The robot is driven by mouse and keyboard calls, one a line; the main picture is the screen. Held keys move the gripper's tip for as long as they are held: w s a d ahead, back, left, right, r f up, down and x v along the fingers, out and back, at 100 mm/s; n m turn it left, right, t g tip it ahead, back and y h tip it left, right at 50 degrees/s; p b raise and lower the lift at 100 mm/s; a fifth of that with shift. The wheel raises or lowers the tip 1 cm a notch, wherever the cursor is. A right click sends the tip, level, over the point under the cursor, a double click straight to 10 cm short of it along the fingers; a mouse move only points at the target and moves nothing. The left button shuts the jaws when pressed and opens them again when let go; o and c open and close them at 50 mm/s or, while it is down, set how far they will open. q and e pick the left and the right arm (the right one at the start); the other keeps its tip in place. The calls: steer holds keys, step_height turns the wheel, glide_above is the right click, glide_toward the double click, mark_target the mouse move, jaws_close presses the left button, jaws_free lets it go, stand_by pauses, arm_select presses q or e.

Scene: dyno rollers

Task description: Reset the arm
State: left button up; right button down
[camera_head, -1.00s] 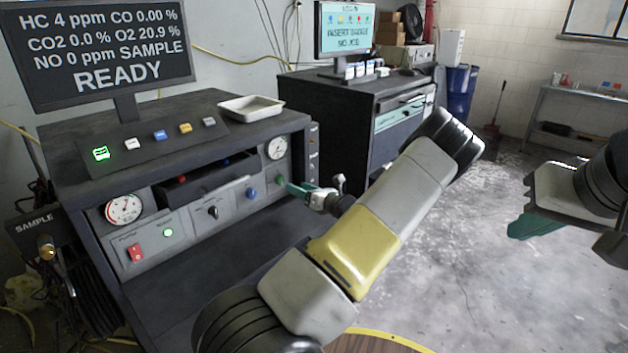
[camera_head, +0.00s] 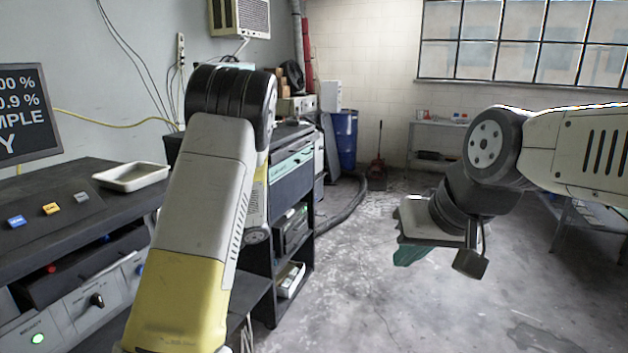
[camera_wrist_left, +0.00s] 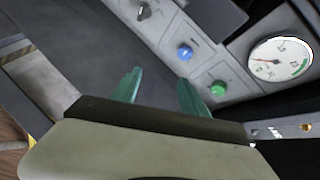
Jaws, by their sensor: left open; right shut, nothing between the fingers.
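My left arm (camera_head: 195,200) rises through the left-middle of the head view, and its gripper is hidden there. In the left wrist view my left gripper (camera_wrist_left: 160,90) shows two teal fingers standing apart with nothing between them. Beyond them is the analyser's front panel, with a blue knob (camera_wrist_left: 185,53), a green knob (camera_wrist_left: 218,88) and a white dial gauge (camera_wrist_left: 280,60). My right gripper (camera_head: 410,256) hangs over open floor right of centre in the head view. Its teal fingers are shut and hold nothing.
The analyser console (camera_head: 40,250) stands at the left, with a white tray (camera_head: 131,177) on top. A dark cabinet (camera_head: 292,190) stands behind my left arm. A blue barrel (camera_head: 345,138) and a grey bench (camera_head: 437,128) are at the back.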

arm_select(q)
steer(key=s+d+r+n+t+h, duration=0.5)
steer(key=s+d+r+n+h, duration=0.8)
steer(key=s+d+r, duration=0.7)
steer(key=shift+s+d+n+t, duration=0.3)
steer(key=shift+s+n+t, duration=0.1)
steer(key=shift+n, duration=0.3)
